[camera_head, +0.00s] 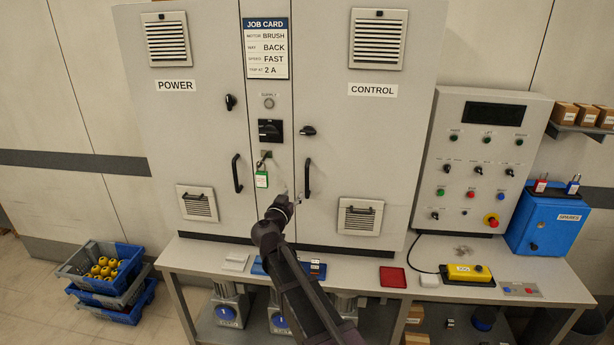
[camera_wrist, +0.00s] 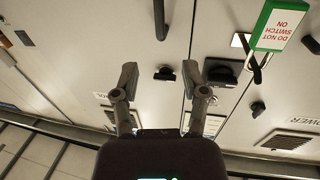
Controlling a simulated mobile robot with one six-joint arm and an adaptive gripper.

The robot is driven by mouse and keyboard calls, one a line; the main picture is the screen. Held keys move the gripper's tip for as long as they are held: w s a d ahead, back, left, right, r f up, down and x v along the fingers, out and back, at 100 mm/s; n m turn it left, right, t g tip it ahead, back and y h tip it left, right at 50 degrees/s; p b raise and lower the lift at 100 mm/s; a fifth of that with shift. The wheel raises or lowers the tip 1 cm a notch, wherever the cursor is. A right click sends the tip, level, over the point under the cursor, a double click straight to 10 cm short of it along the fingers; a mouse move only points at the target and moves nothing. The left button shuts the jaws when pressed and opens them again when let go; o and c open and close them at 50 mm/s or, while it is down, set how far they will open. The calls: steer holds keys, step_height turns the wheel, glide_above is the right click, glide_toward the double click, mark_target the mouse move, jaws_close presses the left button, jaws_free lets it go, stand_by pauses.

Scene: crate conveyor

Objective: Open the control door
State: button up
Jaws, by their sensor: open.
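The control door (camera_head: 352,150) is the right door of the grey cabinet, labelled CONTROL, and looks shut flush. Its black bar handle (camera_head: 307,177) is upright near the door's left edge. Above it is a black latch knob (camera_head: 308,131), turned sideways. In the wrist view the handle (camera_wrist: 160,18) is at the top edge and the knob (camera_wrist: 165,73) appears between my fingers. My gripper (camera_head: 298,199) is open and empty, low and slightly left of the handle in the head view. In the wrist view, my gripper (camera_wrist: 160,85) faces the cabinet; contact cannot be told.
The power door (camera_head: 195,120) is at left, its knob (camera_head: 231,102) upright. Between the doors are a black main switch (camera_head: 270,130) and a green tag (camera_head: 262,179). A workbench (camera_head: 350,275) runs below. A control panel (camera_head: 480,160) stands at right.

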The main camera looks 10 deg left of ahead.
mark_target(306, 176)
steer(key=x, duration=1.3)
steer(key=shift+w+d+f, duration=0.1)
steer(key=shift+w, duration=0.2)
jaws_close()
